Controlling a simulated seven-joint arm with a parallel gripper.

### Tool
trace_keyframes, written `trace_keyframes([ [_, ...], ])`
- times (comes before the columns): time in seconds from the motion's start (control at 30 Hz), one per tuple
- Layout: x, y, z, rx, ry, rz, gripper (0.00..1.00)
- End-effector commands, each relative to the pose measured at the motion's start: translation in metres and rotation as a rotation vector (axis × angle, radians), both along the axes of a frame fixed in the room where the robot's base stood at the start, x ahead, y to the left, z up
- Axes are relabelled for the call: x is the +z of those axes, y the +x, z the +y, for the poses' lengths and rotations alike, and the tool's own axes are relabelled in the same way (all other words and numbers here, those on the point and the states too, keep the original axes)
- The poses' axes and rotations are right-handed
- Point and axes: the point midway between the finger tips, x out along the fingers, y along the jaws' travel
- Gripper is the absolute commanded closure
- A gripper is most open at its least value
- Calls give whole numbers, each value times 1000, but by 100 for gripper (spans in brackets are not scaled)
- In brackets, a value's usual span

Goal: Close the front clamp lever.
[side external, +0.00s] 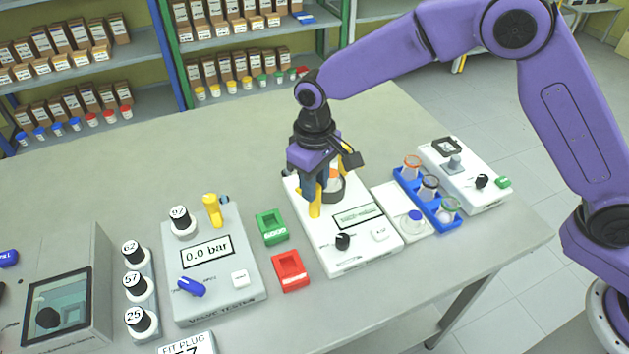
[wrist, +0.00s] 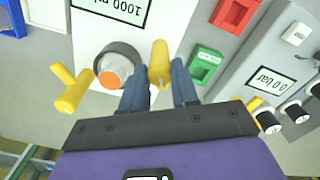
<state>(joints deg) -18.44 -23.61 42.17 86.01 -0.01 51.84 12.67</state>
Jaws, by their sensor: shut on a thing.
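The reactor station (side external: 352,240) is a white unit with a display and a dark knob. A glass vessel with an orange top (wrist: 110,77) sits in its dark grey ring (side external: 333,190), partly hidden by my gripper in the side view. The front clamp lever (side external: 315,208) is yellow and stands beside the ring; it also shows in the wrist view (wrist: 159,55). My gripper (wrist: 160,78) is shut on this lever, one finger on each side; it points down over the station in the side view (side external: 312,190). The other yellow clamp lever (wrist: 72,90) is on the vessel's far side.
A green holder (side external: 271,227) and a red holder (side external: 290,270) lie left of the station. A blue rack (side external: 428,200) of vessels stands close on the right.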

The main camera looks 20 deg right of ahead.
Motion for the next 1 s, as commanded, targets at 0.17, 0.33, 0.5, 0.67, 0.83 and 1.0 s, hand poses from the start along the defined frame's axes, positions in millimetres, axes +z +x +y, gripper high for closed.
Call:
trace_keyframes([
  [0.17, 1, 0, 0, -169, 1, 0, 100],
  [0.33, 1, 0, 1, -330, 1, 0, 100],
  [0.5, 1, 0, 0, -492, 0, 0, 100],
  [0.67, 1, 0, 0, -644, 0, 0, 100],
  [0.83, 1, 0, 0, -805, 1, 0, 100],
  [1.0, 1, 0, 1, -959, 1, -1, 100],
])
